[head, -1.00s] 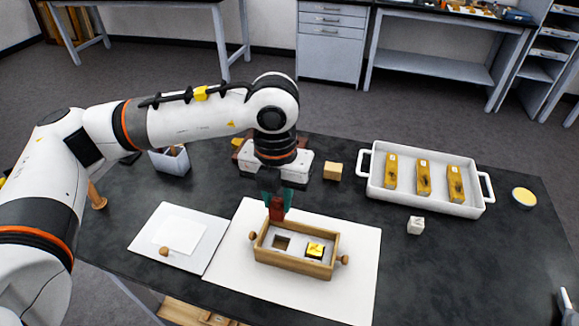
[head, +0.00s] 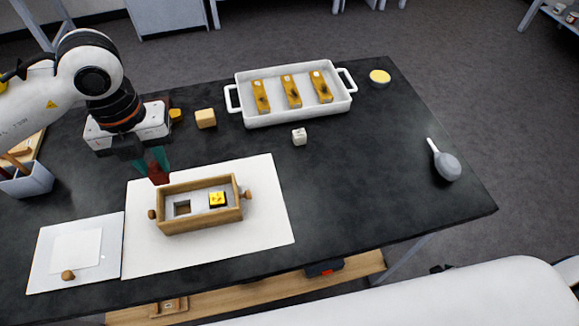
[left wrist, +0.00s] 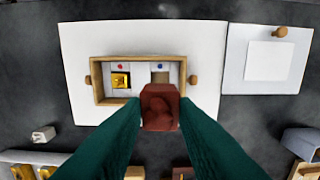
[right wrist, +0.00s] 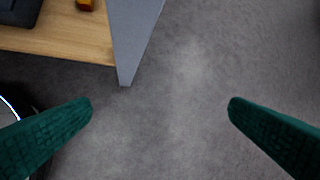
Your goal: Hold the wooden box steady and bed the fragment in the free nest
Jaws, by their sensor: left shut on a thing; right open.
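The wooden box (head: 172,225) with a round knob at each end stands on a white mat (head: 262,225). The nest on the left of the head view (head: 183,208) is empty; the other holds a yellow-topped piece (head: 217,199). In the left wrist view, the free nest (left wrist: 160,77) is beside the filled one. My left gripper (head: 153,163) is shut on a red-brown block (head: 158,175), seemingly the fragment, near the box's back left corner. The block (left wrist: 160,108) hides part of the rim. My right gripper (right wrist: 160,106) is open and empty, away from the box.
A white tray (head: 296,115) with three gilt bars stands at the back. A white cube (head: 299,136), a wooden cube (head: 205,118) and a yellow dish (head: 380,77) are nearby. A grey-headed tool (head: 446,165) lies right. The table between is clear. Floor shows below my right gripper.

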